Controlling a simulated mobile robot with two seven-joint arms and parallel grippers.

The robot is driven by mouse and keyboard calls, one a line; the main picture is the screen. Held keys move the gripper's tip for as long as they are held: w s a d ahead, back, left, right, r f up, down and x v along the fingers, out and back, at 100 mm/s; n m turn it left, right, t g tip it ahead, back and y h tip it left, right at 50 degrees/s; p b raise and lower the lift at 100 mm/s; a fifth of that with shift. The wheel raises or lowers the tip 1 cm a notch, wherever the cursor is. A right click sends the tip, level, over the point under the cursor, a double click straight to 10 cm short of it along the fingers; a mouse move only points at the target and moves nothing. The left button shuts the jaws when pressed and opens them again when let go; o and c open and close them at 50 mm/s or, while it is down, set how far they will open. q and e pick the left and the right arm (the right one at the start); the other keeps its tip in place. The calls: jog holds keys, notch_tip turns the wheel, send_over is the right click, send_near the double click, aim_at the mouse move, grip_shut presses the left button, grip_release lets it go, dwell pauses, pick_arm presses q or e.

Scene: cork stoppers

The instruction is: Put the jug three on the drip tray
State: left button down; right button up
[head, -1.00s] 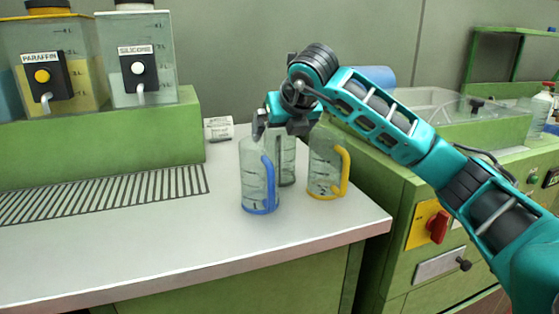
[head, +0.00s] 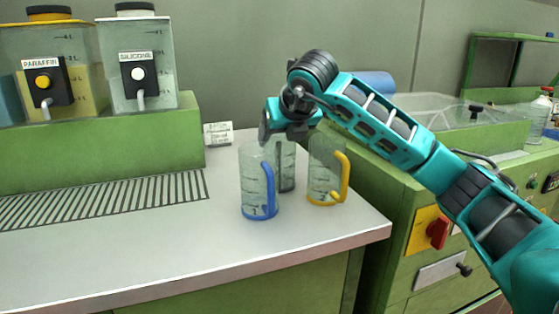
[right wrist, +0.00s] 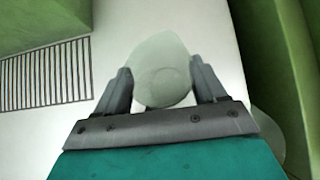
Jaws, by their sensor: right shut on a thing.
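Three clear jugs stand close together on the right of the counter. One has a blue handle (head: 252,185), one a yellow handle (head: 321,178), and a grey-looking jug (head: 287,168) stands behind and between them. I cannot read which is jug three. My right gripper (head: 288,137) comes down from above and is shut on the grey-looking jug. In the right wrist view this jug (right wrist: 162,78) sits between both fingers (right wrist: 160,88). It appears to be standing on the counter. The slatted drip tray (head: 105,198) lies at the left, and also shows in the right wrist view (right wrist: 45,75). My left gripper is out of view.
Paraffin (head: 50,65) and silicone (head: 136,60) dispensers stand on a green ledge (head: 150,140) behind the tray. A small white labelled item (head: 218,134) lies behind the jugs. The counter (head: 150,245) is clear between jugs and tray. A green cabinet (head: 400,200) is at the right.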

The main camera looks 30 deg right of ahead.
jog(key=shift+r, duration=0.1)
notch_tip(320, 180, up, 20)
jog(key=p, duration=0.5)
jog(key=shift+p, duration=0.3)
